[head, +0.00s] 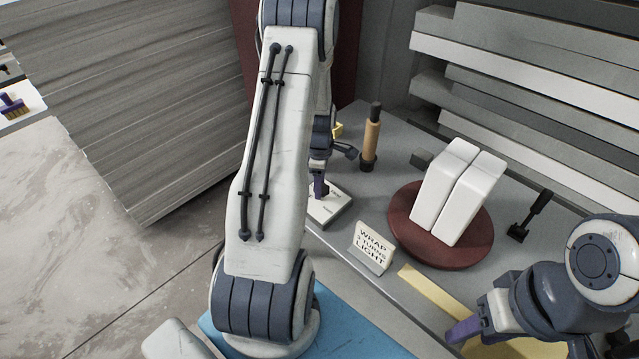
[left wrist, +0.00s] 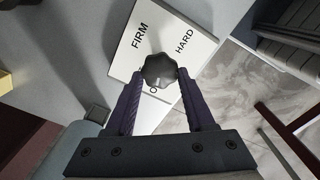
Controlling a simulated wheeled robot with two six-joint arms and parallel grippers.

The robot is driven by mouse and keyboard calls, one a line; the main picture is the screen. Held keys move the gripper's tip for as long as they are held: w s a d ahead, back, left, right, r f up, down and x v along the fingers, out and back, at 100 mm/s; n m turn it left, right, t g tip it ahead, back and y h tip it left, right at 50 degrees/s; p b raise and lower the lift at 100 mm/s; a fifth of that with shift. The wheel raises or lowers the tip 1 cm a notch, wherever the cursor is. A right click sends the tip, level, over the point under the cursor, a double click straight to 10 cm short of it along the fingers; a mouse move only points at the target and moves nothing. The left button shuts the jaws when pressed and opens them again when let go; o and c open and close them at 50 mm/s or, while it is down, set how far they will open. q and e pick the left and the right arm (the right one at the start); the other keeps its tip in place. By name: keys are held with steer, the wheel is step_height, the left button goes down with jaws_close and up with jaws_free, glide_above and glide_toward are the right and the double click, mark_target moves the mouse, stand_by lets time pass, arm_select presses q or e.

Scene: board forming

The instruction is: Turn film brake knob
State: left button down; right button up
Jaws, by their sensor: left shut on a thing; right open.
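The film brake knob (left wrist: 159,69) is a dark lobed knob on a white plate (left wrist: 190,30) in the left wrist view. The plate reads FIRM and HARD; a third label by the fingers is partly hidden. My left gripper (left wrist: 158,84) is shut on the knob, one purple finger on each side. I cannot make out a pointer on the knob. In the head view the white plate (head: 331,211) lies on the grey bench, and my left gripper (head: 320,188) is over it, hiding the knob. My right gripper (head: 473,330) is open and empty at the lower right.
A sign (head: 371,245) reading WRAP, TURNS LIGHT stands near the bench's front edge. A dark red turntable (head: 401,237) bears two white blocks (head: 458,190). A tan, black-topped upright handle (head: 371,143) stands behind the plate. Boards (head: 520,70) are stacked at the back right.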

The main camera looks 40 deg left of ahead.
arm_select(q)
steer(key=shift+r+n, duration=0.1)
steer(key=shift+n, duration=0.4)
steer(key=shift+c, duration=1.3)
jaws_free()
step_height(320, 180, up, 10)
steer(key=b, duration=0.1)
steer(key=shift+r, duration=0.2)
